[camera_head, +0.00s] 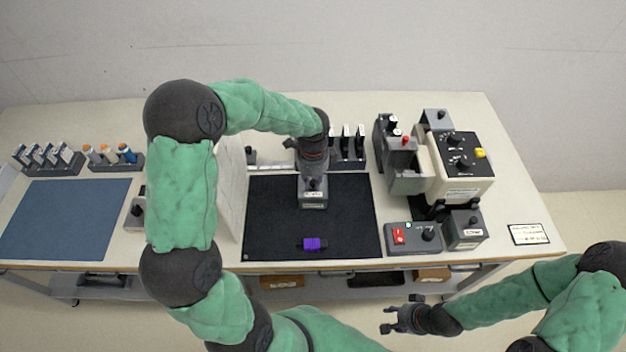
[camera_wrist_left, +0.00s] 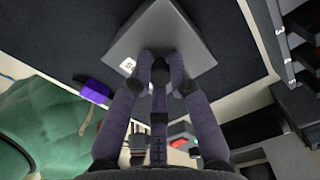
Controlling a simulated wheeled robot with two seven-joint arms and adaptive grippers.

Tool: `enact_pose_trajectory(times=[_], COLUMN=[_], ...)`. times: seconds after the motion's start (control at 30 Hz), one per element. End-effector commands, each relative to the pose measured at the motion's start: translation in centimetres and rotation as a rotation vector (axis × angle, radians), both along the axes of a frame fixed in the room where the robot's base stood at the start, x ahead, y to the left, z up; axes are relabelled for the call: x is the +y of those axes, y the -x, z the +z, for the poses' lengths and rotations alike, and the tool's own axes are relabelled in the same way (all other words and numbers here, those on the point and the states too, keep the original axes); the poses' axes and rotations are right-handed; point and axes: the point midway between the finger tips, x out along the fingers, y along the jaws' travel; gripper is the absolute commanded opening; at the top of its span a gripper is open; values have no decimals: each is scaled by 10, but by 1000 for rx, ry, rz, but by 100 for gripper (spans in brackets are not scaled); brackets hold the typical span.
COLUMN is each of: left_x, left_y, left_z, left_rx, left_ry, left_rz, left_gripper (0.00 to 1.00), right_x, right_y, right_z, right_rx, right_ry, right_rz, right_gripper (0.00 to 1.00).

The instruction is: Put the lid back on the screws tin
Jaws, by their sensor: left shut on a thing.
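A grey tin-like box (camera_head: 313,203) with a white label on its front stands on the black mat; its label is too small to read. My left gripper (camera_head: 313,180) is directly over it, pointing down, shut on a dark knob at its top. In the left wrist view, the gripper (camera_wrist_left: 160,75) closes at the grey box's top (camera_wrist_left: 190,40). I cannot tell whether the lid and tin are touching or slightly apart. My right gripper (camera_head: 403,318) is open and empty in front of the table.
A purple object (camera_head: 315,244) lies near the front of the black mat (camera_head: 350,215). A control box (camera_head: 413,240) with a red switch and a cream machine (camera_head: 462,170) stand at the right. A white upright panel (camera_head: 231,190) borders the mat's left. The blue mat (camera_head: 65,220) is clear.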

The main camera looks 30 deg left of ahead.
Motion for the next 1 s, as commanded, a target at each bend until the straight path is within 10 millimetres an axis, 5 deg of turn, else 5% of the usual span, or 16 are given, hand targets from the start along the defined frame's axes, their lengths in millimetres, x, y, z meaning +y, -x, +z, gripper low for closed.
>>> enact_pose_trajectory(times=[0.27, 0.3, 0.4, 0.63, 0.73, 1.0], left_x=[0, 0, 0, 0, 0, 0], left_y=[0, 0, 0, 0, 0, 0], left_z=[0, 0, 0, 0, 0, 0], left_rx=[0, 0, 0, 0, 0, 0], left_ry=[0, 0, 0, 0, 0, 0], left_rz=[0, 0, 0, 0, 0, 0], left_gripper=[0, 25, 47, 47, 70, 70], right_x=[0, 0, 0, 0, 0, 0], right_y=[0, 0, 0, 0, 0, 0], right_z=[0, 0, 0, 0, 0, 0], right_rx=[0, 0, 0, 0, 0, 0], right_ry=[0, 0, 0, 0, 0, 0], right_rz=[0, 0, 0, 0, 0, 0], right_gripper=[40, 40, 40, 40, 40, 40])
